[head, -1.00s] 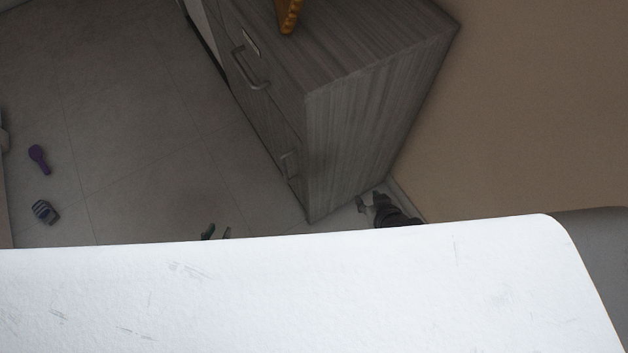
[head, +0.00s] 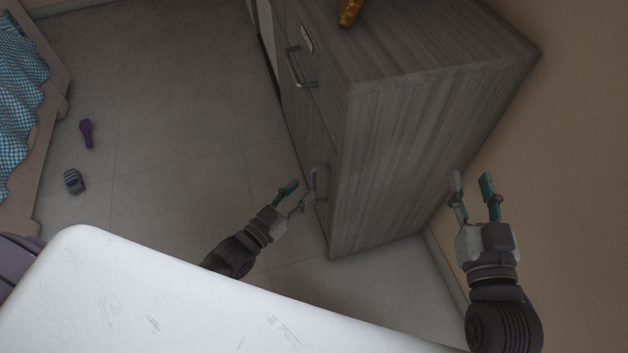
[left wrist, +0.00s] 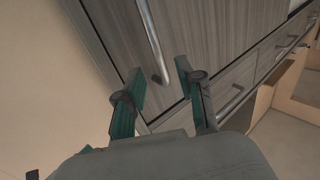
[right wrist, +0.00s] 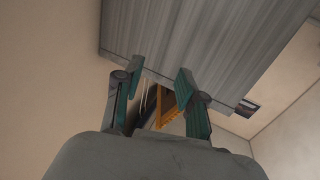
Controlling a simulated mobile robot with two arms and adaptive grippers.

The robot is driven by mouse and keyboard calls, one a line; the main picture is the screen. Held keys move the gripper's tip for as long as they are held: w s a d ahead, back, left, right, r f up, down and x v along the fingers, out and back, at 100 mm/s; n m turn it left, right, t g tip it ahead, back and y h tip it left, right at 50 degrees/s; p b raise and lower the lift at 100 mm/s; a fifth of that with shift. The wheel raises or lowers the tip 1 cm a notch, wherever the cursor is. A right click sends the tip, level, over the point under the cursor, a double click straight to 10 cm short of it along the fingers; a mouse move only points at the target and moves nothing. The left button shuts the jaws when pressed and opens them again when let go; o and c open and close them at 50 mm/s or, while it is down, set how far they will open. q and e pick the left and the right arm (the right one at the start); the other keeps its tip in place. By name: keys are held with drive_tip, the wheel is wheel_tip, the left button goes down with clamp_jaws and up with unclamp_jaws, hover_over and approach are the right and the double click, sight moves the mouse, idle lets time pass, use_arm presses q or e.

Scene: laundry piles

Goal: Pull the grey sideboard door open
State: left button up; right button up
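The grey wood-grain sideboard (head: 400,165) stands against the wall in the head view, its front facing left. Its lower door handle (head: 320,185) is a metal bar near the front edge. The door (left wrist: 112,30) looks shut. My left gripper (head: 301,190) is open at this handle. In the left wrist view the handle (left wrist: 151,35) runs down to the gap between the open fingertips (left wrist: 160,76); I cannot tell whether they touch it. My right gripper (head: 471,178) is open and empty beside the sideboard's side panel; the right wrist view shows this panel (right wrist: 215,40) beyond the fingers.
An upper handle (head: 300,68) is on the sideboard's front. An orange-brown object (head: 350,12) is on top. A purple item (head: 87,133) and a grey item (head: 74,181) lie on the floor. A wooden-edged piece with checked cloth (head: 20,100) is at left. Floor before the sideboard is clear.

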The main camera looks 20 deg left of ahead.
sight(312, 181)
use_arm(q)
drive_tip(key=shift+b+x, duration=0.6)
drive_tip(key=shift+x, duration=2.25)
use_arm(e)
wheel_tip(312, 181, up, 6)
drive_tip(key=t+y, duration=0.1)
drive_tip(key=t, duration=0.2)
drive_tip(key=shift+s+a+t+y, duration=0.35)
drive_tip(key=shift+s+t+y, duration=0.05)
drive_tip(key=shift+s, duration=0.05)
use_arm(q)
clamp_jaws()
